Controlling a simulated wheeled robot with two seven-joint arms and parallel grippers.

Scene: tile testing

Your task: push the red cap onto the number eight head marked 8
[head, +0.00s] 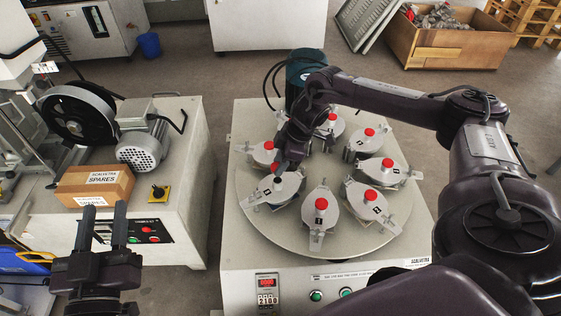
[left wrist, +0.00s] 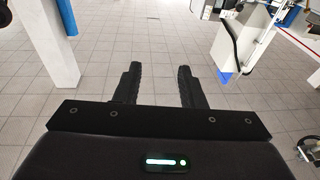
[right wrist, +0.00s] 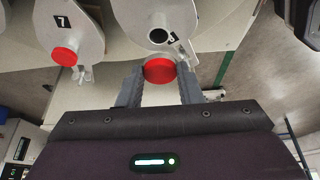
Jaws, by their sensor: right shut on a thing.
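My right gripper (right wrist: 160,88) is shut on a red cap (right wrist: 159,70), held between its fingertips. In the right wrist view the cap is beside the dark open hole of a grey head (right wrist: 158,20), whose label is partly hidden, so I cannot fully read it. In the head view the right gripper (head: 281,166) and cap (head: 276,167) are over the front-left head (head: 273,189) of the round table; whether they touch is unclear. My left gripper (head: 103,226) is open and empty at lower left; its parted fingers show in the left wrist view (left wrist: 158,85).
The turntable (head: 262,228) carries several other capped heads, including one marked 7 (right wrist: 64,20) beside the open one. A dark green cylinder (head: 303,75) stands behind. A spares box (head: 95,186) and motor (head: 140,150) sit on the left cabinet.

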